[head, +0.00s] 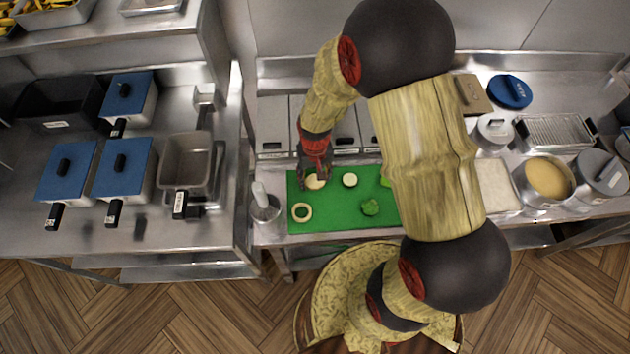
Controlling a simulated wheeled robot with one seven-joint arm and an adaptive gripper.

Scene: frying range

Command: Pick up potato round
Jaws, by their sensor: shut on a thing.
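My gripper (314,178) is over the left part of the green cutting board (335,215), pointing down. It is shut on a pale potato round (316,184), which shows partly under the fingers. Whether the round still touches the board cannot be told. A second pale round slice (350,180) lies flat on the board to the right of my gripper.
A metal container with a utensil (264,207) stands left of the board. A pot of yellowish contents (547,178) stands right. Blue-lidded pans (122,167) fill the left counter.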

